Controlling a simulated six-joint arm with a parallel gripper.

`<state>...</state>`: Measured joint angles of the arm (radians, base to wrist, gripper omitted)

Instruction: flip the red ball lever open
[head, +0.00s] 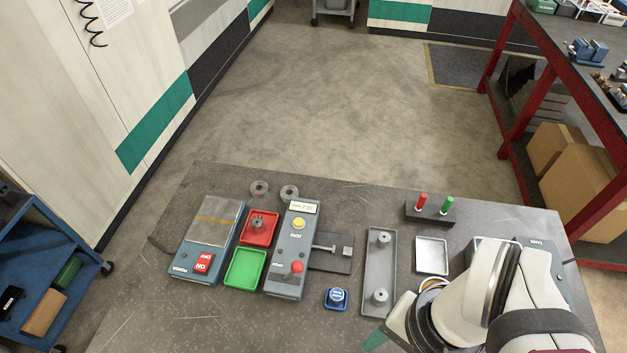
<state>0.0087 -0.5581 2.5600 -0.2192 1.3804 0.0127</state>
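The red ball lever (297,267) stands near the front end of a long grey-blue box (291,250) in the middle of the table. Its ball sits on a short dark mount, close to a small white label that is too small to read. A yellow button (299,223) is farther back on the same box. My gripper (382,335) is at the bottom edge of the head view, to the right of the lever and well apart from it. Its fingers are mostly cut off or hidden, so I cannot tell whether it is open or shut.
Left of the lever box are a green tray (246,268), a red tray (259,228) and a box with a red switch (203,263). To its right are a rod fixture (332,257), a blue-based knob (336,298) and a grey plate with pegs (380,270). The front left table is clear.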

